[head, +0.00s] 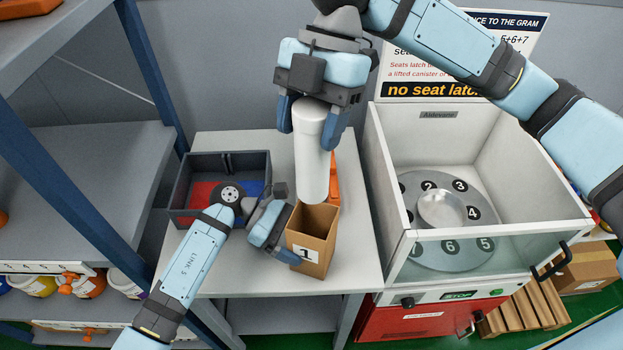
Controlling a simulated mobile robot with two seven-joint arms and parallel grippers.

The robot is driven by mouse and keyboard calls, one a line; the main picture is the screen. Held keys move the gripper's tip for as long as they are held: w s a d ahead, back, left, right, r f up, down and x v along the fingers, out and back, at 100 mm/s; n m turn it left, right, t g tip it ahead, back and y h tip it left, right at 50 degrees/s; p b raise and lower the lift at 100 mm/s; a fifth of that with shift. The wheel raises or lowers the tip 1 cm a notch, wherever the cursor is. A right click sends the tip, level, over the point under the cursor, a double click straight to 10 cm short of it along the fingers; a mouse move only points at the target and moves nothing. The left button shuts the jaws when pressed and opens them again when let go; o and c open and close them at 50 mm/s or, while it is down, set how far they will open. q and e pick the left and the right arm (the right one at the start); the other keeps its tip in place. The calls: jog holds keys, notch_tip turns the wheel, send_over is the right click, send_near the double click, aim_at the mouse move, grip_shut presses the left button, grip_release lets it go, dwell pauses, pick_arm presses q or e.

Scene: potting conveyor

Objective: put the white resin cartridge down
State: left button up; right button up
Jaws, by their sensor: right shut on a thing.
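The white resin cartridge (312,165) hangs upright in my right gripper (311,118), whose blue fingers are on either side of its upper part. Its lower end is just above or at the open top of a brown cardboard box (311,256) marked 1. I cannot tell whether it has entered the opening. The box stands on a light grey table (350,240). My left gripper (276,240) is low at the box's left side, against it or very near. Whether its fingers are open or shut on the box wall is unclear.
A dark divided bin (184,170) with red and blue bottoms stands left of the box. An orange thing (334,185) is partly hidden behind the cartridge. Right of the table, a white-walled cabinet (383,150) holds a numbered turntable (440,252). Shelves (90,150) stand at left.

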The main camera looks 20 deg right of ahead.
notch_tip(320, 180, down, 18)
jog(key=shift+w+r, duration=0.1)
dwell(0.5)
jog(key=shift+f, duration=0.35)
jog(key=shift+f, duration=0.2)
jog(key=o, duration=1.4)
jog(key=v, duration=1.3)
jog(key=shift+a+r, duration=0.1)
